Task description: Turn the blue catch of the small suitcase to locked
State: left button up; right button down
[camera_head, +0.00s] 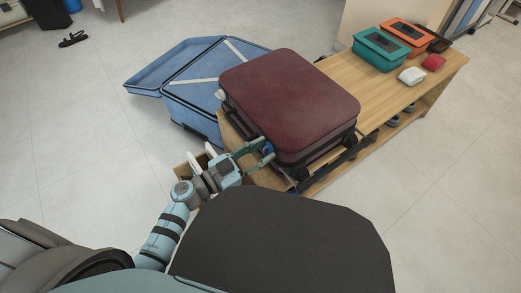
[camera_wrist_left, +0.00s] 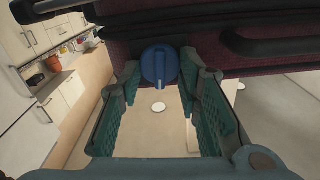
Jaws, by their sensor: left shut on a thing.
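The small dark red suitcase (camera_head: 290,95) lies shut and flat on the wooden bench, and its dark edge also shows at the top of the left wrist view (camera_wrist_left: 270,60). Its round blue catch (camera_wrist_left: 158,66) sits on the near side. The catch's raised lever points straight down in the left wrist view. My left gripper (camera_head: 265,152) is at that side, with its green fingers shut on the blue catch (camera_head: 268,148), one on each side. In the head view the fingers hide part of the catch. My right gripper is not in view.
A large blue suitcase (camera_head: 146,87) lies open on the floor behind the bench. The wooden bench (camera_head: 424,88) carries a teal box (camera_head: 381,52), an orange box (camera_head: 408,34), a white cloth (camera_head: 411,76) and a red cloth (camera_head: 433,62) at its far end. The floor at left is mostly clear.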

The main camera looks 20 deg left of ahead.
pick_arm(q)
jog(key=m+p, duration=0.1)
jog(key=m, duration=0.2)
jog(key=m+p, duration=0.1)
jog(key=m, duration=0.2)
jog(key=shift+s+d, duration=0.1)
jog(key=m, duration=0.2)
jog(key=shift+m, duration=0.4)
jog(key=m, duration=0.4)
jog(key=shift+f, duration=0.2)
jog(key=shift+m, duration=1.9)
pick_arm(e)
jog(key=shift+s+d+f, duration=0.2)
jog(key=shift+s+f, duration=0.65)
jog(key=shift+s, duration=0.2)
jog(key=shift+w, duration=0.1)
pick_arm(q)
jog(key=o, duration=1.1)
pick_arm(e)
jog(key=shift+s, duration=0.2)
